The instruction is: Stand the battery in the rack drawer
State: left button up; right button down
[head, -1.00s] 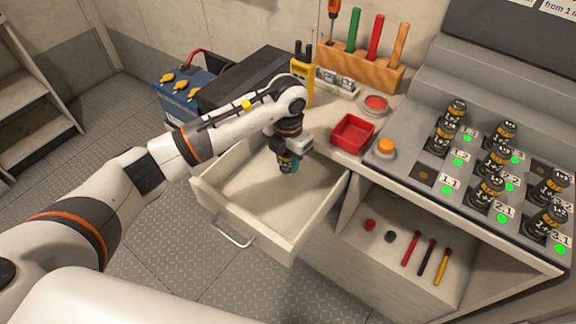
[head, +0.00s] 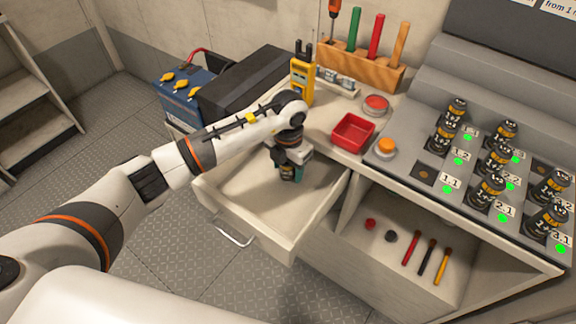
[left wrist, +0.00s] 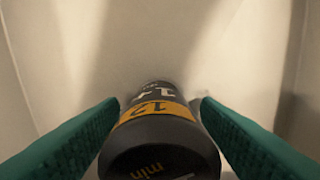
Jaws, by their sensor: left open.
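A dark battery with an orange band (left wrist: 158,113) shows in the left wrist view between the green fingertips of my left gripper (head: 291,174). The fingers are open, with a small gap on each side of the battery. In the head view the gripper points down inside the open, pale drawer (head: 232,204), near its back. The battery is mostly covered by the gripper there and looks roughly upright. I cannot tell clearly whether its base rests on the drawer floor. My right gripper is not in view.
Several similar batteries stand in the grey rack (head: 400,195) at right, with green lights. A red tray (head: 353,132) and an orange button (head: 386,146) are beside the drawer. A blue battery box (head: 186,95) stands behind left. The drawer's front floor is clear.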

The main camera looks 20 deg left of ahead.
pick_arm(q)
jog(key=shift+r, duration=0.65)
notch_tip(320, 180, up, 11)
